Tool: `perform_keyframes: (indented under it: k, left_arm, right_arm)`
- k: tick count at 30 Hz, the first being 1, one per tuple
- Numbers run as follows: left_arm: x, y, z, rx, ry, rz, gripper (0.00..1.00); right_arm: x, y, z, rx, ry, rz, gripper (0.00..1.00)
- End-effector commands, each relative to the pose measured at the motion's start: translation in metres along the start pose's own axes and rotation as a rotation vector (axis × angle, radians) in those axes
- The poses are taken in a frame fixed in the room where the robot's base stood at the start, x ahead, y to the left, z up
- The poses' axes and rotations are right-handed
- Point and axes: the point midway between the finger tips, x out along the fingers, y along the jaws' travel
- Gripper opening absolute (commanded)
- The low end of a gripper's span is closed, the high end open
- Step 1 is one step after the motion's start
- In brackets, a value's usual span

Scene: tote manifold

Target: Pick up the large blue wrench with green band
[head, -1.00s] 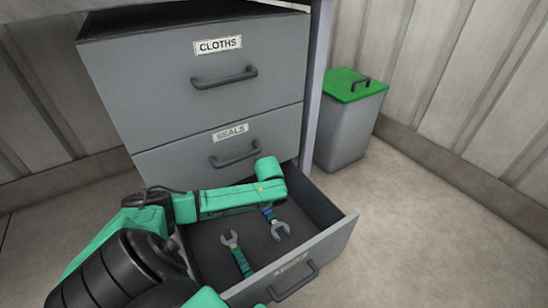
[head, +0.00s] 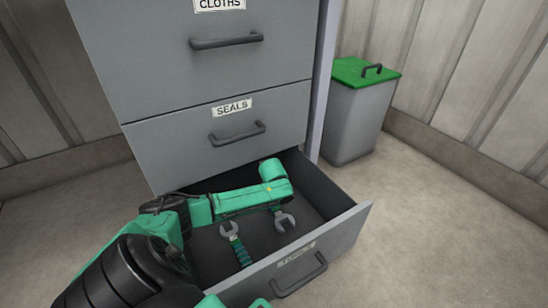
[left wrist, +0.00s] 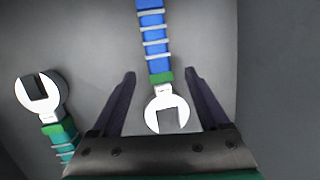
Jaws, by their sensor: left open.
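The blue wrench (left wrist: 155,45) with a green band below its grey open-ended head lies on the drawer floor. In the left wrist view its handle runs up out of the frame. In the head view its grey head (head: 284,220) shows just below my arm, which hides most of the handle. My left gripper (left wrist: 160,73) is open, one finger on each side of the wrench near the green band, with no visible contact. A teal wrench (left wrist: 60,135) with a green band lies to the left. My right gripper is not in view.
The wrenches lie in an open bottom drawer (head: 334,232) of a grey cabinet, whose walls surround them. Shut drawers labelled CLOTHS and SEALS (head: 160,155) are above. A grey bin with a green lid (head: 362,73) stands to the right. The floor in front is clear.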

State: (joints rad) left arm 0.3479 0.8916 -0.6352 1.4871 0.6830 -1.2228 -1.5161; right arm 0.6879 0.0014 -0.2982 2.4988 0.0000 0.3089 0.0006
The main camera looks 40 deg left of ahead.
Motion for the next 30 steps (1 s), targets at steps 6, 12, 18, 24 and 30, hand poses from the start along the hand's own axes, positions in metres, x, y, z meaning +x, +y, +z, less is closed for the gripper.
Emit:
perform_keyframes:
  k: [6, 12, 18, 24, 30]
  left_arm:
    - [0.031, 0.001, -0.001, 0.0, -0.001, 0.0, 0.78]
    - [0.028, 0.001, -0.001, 0.001, 0.0, 0.0, 0.7]
    - [0.028, 0.001, -0.001, 0.001, 0.0, 0.001, 0.0]
    - [0.028, 0.001, 0.0, 0.001, -0.001, 0.0, 0.0]
    - [0.022, 0.002, 0.001, 0.0, -0.001, 0.0, 0.0]
  right_arm:
    - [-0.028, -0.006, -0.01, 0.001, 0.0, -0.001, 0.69]
    - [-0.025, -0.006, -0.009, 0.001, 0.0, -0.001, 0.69]
    - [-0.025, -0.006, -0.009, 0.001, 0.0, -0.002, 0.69]
    - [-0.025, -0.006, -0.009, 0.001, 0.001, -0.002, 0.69]
    - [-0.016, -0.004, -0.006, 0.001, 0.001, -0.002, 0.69]
